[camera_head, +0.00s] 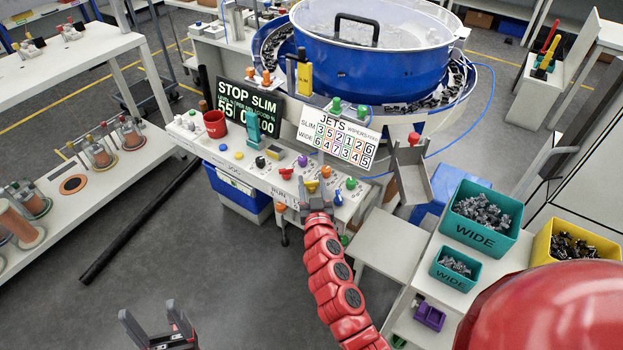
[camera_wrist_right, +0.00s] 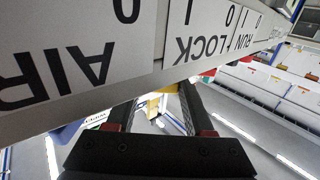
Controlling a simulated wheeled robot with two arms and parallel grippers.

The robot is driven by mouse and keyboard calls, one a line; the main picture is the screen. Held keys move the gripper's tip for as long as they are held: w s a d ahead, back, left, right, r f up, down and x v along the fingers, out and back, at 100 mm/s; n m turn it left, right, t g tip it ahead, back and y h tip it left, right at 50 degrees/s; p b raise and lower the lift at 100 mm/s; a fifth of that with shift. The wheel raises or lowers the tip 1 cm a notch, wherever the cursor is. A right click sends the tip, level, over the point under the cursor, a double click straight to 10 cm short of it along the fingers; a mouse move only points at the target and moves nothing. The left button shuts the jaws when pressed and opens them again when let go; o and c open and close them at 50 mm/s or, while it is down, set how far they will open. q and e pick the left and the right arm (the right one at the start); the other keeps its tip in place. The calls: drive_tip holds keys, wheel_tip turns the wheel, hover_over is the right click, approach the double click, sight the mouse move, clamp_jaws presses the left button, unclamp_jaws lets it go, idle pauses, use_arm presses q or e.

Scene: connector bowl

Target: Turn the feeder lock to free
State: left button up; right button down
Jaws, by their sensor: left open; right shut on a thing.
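The feeder's control panel (camera_head: 262,185) carries several coloured knobs and switches. My right gripper (camera_head: 315,187) is at the front edge of this panel, shut on a small yellow knob (camera_head: 311,186). In the right wrist view, a bit of yellow (camera_wrist_right: 170,88) shows between my fingertips, just below the panel lettering "LOCK" (camera_wrist_right: 202,47), which appears upside down. Fingers and panel edge hide most of the knob, so I cannot tell its turn position. My left gripper (camera_head: 155,318) is open and empty over the floor, away from the panel.
A red knob (camera_head: 286,173), a blue knob (camera_head: 337,198) and a green knob (camera_head: 350,183) stand close to my right gripper. Behind are the jets board (camera_head: 338,142), the "STOP SLIM" display (camera_head: 250,108) and the blue bowl (camera_head: 370,75). Teal bins (camera_head: 480,233) stand right.

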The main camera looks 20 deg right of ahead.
drive_tip(key=shift+n+y+p, duration=0.4)
drive_tip(key=shift+y+p, duration=0.15)
drive_tip(key=shift+y, duration=0.25)
